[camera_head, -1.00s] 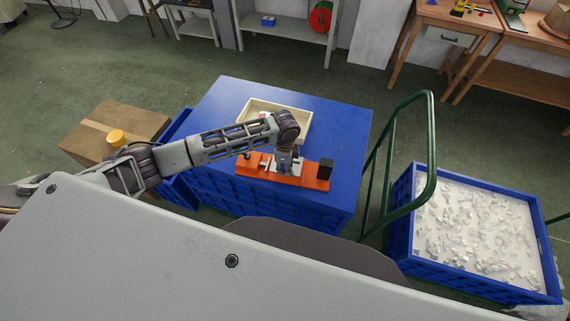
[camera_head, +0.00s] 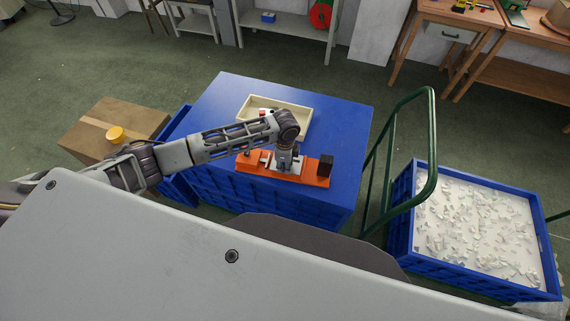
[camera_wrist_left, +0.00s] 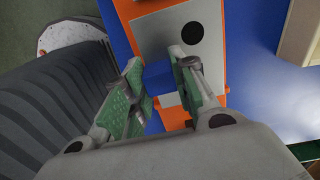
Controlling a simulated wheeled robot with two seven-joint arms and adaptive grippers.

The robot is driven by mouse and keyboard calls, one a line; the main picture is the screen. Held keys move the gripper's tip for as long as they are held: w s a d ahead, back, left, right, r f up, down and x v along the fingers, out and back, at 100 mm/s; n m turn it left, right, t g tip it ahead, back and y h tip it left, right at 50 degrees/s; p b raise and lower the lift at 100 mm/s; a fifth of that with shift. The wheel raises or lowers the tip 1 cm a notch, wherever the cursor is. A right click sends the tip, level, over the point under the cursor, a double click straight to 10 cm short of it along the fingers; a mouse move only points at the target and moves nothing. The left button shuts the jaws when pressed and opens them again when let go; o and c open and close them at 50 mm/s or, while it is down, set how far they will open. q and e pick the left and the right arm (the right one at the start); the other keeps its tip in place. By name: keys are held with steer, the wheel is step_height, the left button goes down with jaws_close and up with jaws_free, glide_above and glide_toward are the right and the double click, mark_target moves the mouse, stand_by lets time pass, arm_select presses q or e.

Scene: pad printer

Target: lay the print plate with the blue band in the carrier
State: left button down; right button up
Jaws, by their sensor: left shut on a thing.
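My left gripper (camera_head: 287,165) points down over the orange carrier (camera_head: 250,166) on the blue table. In the left wrist view, my left gripper (camera_wrist_left: 157,62) is shut on a small blue block. This block (camera_wrist_left: 158,80) looks like the blue band of a grey print plate (camera_wrist_left: 165,30) with a black round spot. The plate lies in or just above the orange carrier (camera_wrist_left: 228,45); I cannot tell whether it touches the bottom. The fingers hide part of the plate. My right gripper is in neither view.
A cream tray (camera_head: 300,113) stands behind the carrier on the blue table (camera_head: 345,125), with small items partly hidden by my arm. A black block (camera_head: 325,166) stands at the carrier's right end. A green-handled cart (camera_head: 432,150) and a blue crate (camera_head: 405,215) are to the right.

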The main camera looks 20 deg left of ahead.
arm_select(q)
steer(key=shift+f, duration=0.2)
steer(key=shift+f, duration=0.5)
stand_by(0.5)
steer(key=shift+f+b, duration=0.35)
steer(key=shift+b, duration=0.05)
steer(key=c, duration=1.3)
jaws_free()
steer(key=shift+o, duration=1.1)
steer(key=shift+r, duration=0.1)
